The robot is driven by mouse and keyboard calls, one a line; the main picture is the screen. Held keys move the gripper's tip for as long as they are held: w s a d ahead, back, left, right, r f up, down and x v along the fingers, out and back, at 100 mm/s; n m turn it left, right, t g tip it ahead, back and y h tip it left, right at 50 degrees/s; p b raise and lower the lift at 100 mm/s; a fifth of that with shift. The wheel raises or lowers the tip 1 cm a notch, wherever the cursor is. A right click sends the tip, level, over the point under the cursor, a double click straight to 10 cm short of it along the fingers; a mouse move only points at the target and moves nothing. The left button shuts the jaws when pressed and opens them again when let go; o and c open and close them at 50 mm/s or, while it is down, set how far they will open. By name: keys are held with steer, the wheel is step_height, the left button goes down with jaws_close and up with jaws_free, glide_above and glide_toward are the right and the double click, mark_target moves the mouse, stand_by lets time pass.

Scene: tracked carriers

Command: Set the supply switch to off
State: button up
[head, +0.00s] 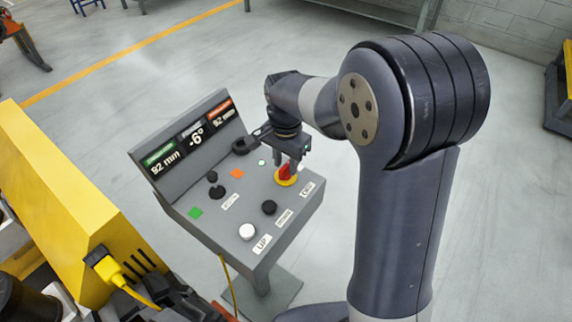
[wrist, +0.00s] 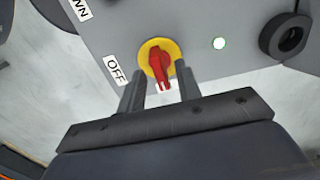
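The supply switch is a red handle on a yellow disc (wrist: 158,62) at the edge of the grey control panel (head: 185,195). It also shows in the head view (head: 286,178), partly hidden by my gripper. In the wrist view the handle points down between my fingers, and a white OFF label (wrist: 115,70) lies to the left of the disc. My gripper (wrist: 160,76) is open, one finger on each side of the handle, with gaps visible. In the head view my gripper (head: 286,164) is over the switch. Whether a finger touches it cannot be told.
A lit green-white lamp (wrist: 219,43) and a black ring-shaped part (wrist: 287,38) are right of the switch. The panel has a white button (head: 247,231), a black button (head: 269,207) and small black knobs (head: 217,192). A yellow machine (head: 60,190) stands left.

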steer(key=shift+f, duration=0.9)
steer(key=shift+c, duration=0.3)
jaws_close()
